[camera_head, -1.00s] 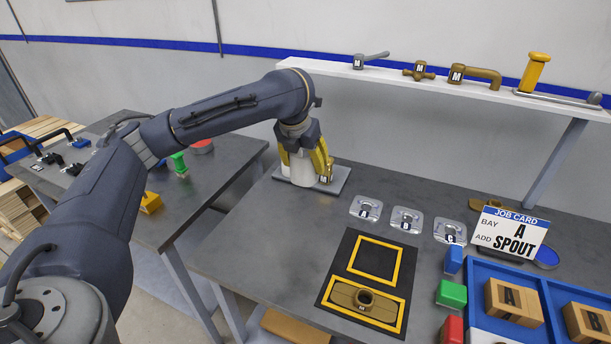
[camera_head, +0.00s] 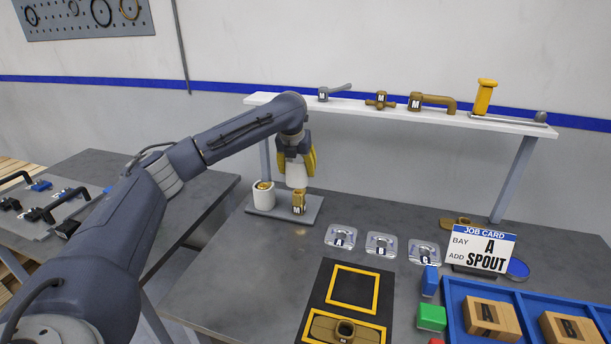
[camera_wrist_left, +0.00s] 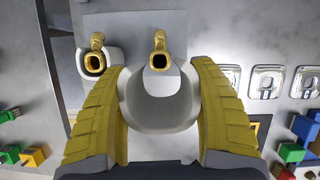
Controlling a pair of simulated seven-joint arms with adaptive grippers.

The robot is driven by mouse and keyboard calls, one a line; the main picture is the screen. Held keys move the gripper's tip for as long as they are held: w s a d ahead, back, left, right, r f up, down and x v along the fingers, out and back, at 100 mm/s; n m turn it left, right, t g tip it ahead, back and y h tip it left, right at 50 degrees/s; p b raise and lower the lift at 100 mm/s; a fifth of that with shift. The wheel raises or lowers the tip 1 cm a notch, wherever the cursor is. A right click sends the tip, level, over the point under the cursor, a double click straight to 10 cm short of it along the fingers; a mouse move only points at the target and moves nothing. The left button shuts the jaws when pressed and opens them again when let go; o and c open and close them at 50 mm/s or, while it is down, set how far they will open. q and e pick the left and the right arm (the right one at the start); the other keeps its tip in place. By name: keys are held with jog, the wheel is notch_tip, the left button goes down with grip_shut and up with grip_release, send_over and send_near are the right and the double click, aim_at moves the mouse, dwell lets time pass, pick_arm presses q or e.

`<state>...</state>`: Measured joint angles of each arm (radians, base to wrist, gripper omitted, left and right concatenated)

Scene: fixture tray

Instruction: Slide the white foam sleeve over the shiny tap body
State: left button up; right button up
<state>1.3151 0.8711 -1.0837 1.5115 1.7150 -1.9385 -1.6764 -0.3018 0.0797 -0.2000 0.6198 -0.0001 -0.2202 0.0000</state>
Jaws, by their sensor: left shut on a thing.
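My left gripper (camera_head: 296,163) is shut on a white foam sleeve (camera_head: 296,177) and holds it upright above the grey base plate (camera_head: 258,211). The yellow fingers grip its sides in the left wrist view (camera_wrist_left: 160,92). Just below the held sleeve in the head view is a brass-coloured tap body (camera_head: 299,204) marked M; its bare top (camera_wrist_left: 159,60) shows beyond the sleeve in the wrist view. A second white sleeve (camera_head: 264,197) stands at the plate's left around another brass tap body (camera_head: 264,185). My right gripper is out of view.
Clear plates (camera_head: 340,237) lettered A, B and C lie right of the base plate. A black mat (camera_head: 317,297) with yellow frames is in front. A white shelf (camera_head: 363,109) with tap parts stands behind. A job card (camera_head: 481,249) reads bay A, add spout.

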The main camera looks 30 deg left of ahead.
aim_at(299, 195)
pick_arm(q)
jog(key=shift+m, duration=0.5)
jog(key=shift+s+d+f+x, duration=0.15)
jog(key=shift+s+x, duration=0.25)
jog(key=shift+x, duration=1.7)
jog(key=shift+s+f+x, duration=0.2)
jog(key=shift+s+x, duration=0.2)
jog(key=shift+x, duration=1.7)
jog(key=shift+s+d+f+x, duration=0.15)
jog(key=shift+s+x, duration=0.25)
jog(key=shift+x, duration=1.65)
jog(key=shift+f, duration=0.1)
jog(key=o, duration=0.9)
jog(key=shift+o, duration=0.2)
jog(key=shift+r, duration=5.5)
